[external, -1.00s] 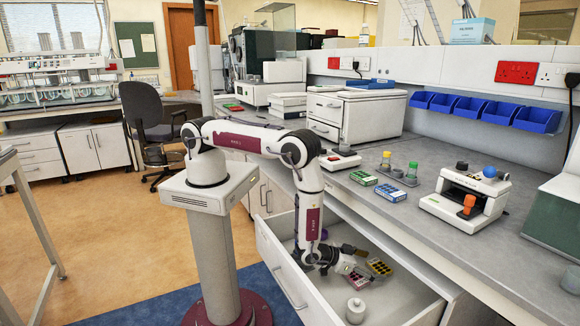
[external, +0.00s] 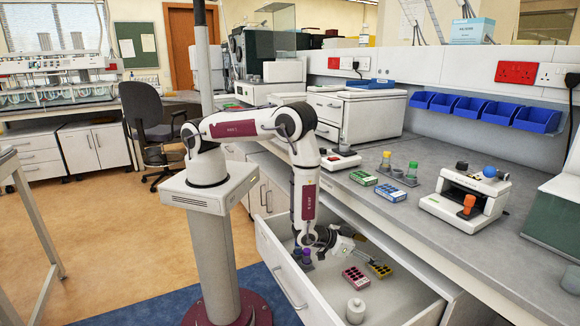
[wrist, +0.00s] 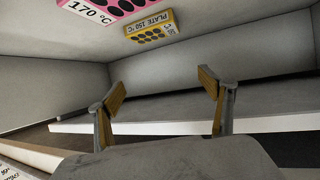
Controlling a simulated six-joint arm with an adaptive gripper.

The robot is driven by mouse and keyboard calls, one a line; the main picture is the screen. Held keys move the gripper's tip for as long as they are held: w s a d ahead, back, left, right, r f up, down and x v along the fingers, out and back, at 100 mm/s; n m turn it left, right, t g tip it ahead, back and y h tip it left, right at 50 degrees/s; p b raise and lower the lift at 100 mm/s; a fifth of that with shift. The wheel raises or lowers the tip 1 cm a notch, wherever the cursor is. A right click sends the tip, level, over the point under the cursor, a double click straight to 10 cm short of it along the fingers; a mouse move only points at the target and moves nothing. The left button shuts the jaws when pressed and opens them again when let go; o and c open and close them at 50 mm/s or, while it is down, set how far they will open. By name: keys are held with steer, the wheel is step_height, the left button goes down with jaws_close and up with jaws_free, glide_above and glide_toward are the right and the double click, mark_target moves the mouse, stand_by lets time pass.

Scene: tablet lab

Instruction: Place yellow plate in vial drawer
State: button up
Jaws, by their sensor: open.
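The yellow plate (external: 380,269), a small block with dark wells, lies on the floor of the open white drawer (external: 287,287), to the right of a pink plate (external: 355,276). The wrist view shows the yellow plate (wrist: 150,31) near the top, with "PLATE 150 °C" on its side. My gripper (external: 364,238) is above the drawer, behind and above the two plates. In the wrist view my gripper (wrist: 162,76) has its fingers spread wide with nothing between them. The yellow plate is apart from the fingers.
Purple-topped vials (external: 302,256) stand in the drawer's left part, and a white bottle (external: 355,311) stands near its front. The pink plate (wrist: 110,10) borders the yellow one. The bench (external: 430,215) overhangs behind the drawer. Green (external: 364,178) and blue (external: 390,193) plates lie on it.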

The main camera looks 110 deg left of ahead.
stand_by(0.8)
steer(key=s+d+r+m+g+h, duration=0.1)
steer(key=d+r+m+h, duration=0.45)
steer(key=d, duration=0.75)
steer(key=s+a+r+g+h, duration=0.1)
steer(key=s+r, duration=0.2)
steer(key=r, duration=0.7)
steer(key=s+a+r+g+h, duration=0.1)
steer(key=s+r, duration=0.2)
steer(key=r, duration=0.7)
steer(key=a+v, duration=0.1)
steer(key=v, duration=1)
steer(key=s+a+r+g, duration=0.1)
steer(key=s+a+r, duration=0.3)
steer(key=s, duration=0.8)
steer(key=s+a+r+g+y, duration=0.1)
steer(key=s+a+r, duration=0.3)
steer(key=s, duration=0.9)
steer(key=shift+a+g, duration=0.3)
